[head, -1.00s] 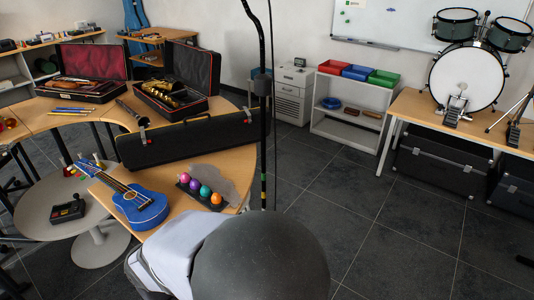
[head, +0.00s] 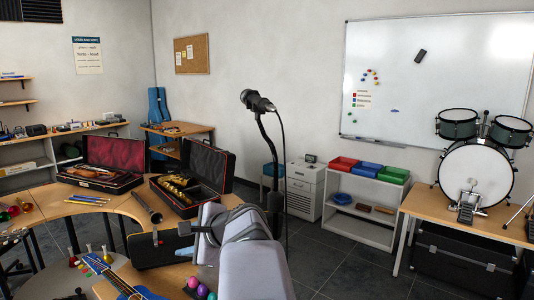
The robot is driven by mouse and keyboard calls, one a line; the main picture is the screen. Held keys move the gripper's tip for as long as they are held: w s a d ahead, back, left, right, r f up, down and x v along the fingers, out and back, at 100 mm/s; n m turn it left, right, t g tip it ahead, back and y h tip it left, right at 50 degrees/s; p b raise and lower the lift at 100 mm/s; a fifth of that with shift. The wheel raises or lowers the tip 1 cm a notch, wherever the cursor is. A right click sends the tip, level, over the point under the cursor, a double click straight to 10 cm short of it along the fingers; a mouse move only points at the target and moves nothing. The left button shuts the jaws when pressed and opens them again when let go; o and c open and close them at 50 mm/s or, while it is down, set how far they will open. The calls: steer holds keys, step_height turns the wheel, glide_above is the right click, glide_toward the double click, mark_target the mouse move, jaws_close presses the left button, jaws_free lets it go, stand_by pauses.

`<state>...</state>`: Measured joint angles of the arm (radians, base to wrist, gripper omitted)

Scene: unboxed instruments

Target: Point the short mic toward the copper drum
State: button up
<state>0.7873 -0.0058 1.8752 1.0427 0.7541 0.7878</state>
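A black microphone (head: 257,101) sits on top of a dark stand with a bent upper part, near the middle of the head view. Its head end points to the upper left, and a cable hangs down on its right. I cannot tell whether it is the short mic, as no second mic shows. I cannot pick out a copper drum; the drums in view are dark-shelled. My grey arm is in the lower middle and hides the lower stand. Dark parts at its left end may be my gripper (head: 187,229), apart from the mic; its fingers are not clear.
A drum kit (head: 475,180) stands on the right table. Open instrument cases (head: 105,158) and a blue ukulele (head: 118,278) are on the left tables. A low white shelf (head: 365,205) with colored bins stands behind. The floor right of the stand is clear.

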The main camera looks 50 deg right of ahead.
steer(key=s+d+r+m+t+h, duration=0.15)
steer(key=d+r+m, duration=0.25)
steer(key=d+r, duration=0.4)
steer(key=m+t+h+p, duration=0.2)
steer(key=m+t+h, duration=0.1)
steer(key=m+h, duration=0.3)
glide_toward(270, 141)
steer(key=w+m, duration=0.1)
steer(key=w, duration=0.7)
steer(key=s+m+h+b, duration=0.1)
steer(key=m, duration=0.1)
steer(key=s+d+m+h+b, duration=0.1)
steer(key=s+m, duration=0.1)
steer(key=shift+d+f+g+b, duration=0.15)
steer(key=shift+d+g+b, duration=0.1)
steer(key=shift+g+b, duration=0.15)
steer(key=shift+d+f+m, duration=0.1)
steer(key=shift+m, duration=0.2)
steer(key=shift+d, duration=0.1)
steer(key=shift+p+x, duration=1.7)
steer(key=shift+x, duration=1.9)
